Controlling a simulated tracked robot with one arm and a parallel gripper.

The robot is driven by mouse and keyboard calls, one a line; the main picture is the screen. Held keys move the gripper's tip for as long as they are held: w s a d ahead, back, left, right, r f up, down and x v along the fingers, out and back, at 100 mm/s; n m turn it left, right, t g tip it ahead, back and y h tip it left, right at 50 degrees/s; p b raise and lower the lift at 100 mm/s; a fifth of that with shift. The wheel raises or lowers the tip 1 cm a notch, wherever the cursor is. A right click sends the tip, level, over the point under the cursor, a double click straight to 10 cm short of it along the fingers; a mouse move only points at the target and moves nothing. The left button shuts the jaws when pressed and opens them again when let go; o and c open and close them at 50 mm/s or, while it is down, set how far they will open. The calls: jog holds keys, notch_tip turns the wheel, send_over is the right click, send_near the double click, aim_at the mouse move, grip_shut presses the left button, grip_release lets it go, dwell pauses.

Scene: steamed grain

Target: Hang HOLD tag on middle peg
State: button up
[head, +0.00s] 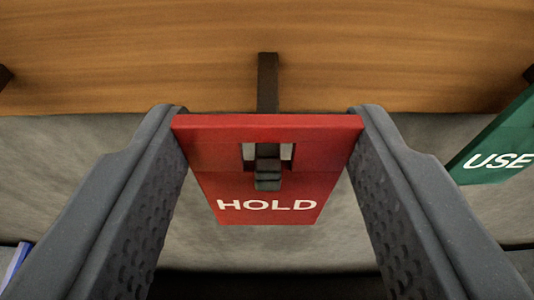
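The red HOLD tag (221,182) is in the middle of the head view, with its white lettering facing me and its slot near the top. The dark middle peg (267,80) sticks out from the wooden board. It passes behind the tag's top edge, and its stepped end shows through the slot and in front of the tag's face. My gripper (267,115) has one finger at each side edge of the tag and appears shut on it. Whether the tag's weight rests on the peg cannot be told.
The wooden board (150,55) spans the top. Other dark pegs show at the left edge (5,75) and right edge (530,74). A green USE tag (505,135) is at the right, close to my right finger. A blue piece (14,265) shows at lower left.

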jog(key=shift+w+p, duration=0.35)
jog(key=shift+w, duration=0.35)
jog(key=shift+w+f+b, duration=0.3)
jog(key=shift+w+b, duration=0.05)
jog(key=shift+b, duration=0.05)
jog(key=shift+w+r+b, duration=0.1)
jog(key=shift+w+b, duration=0.1)
jog(key=shift+b, duration=0.1)
jog(key=o, duration=1)
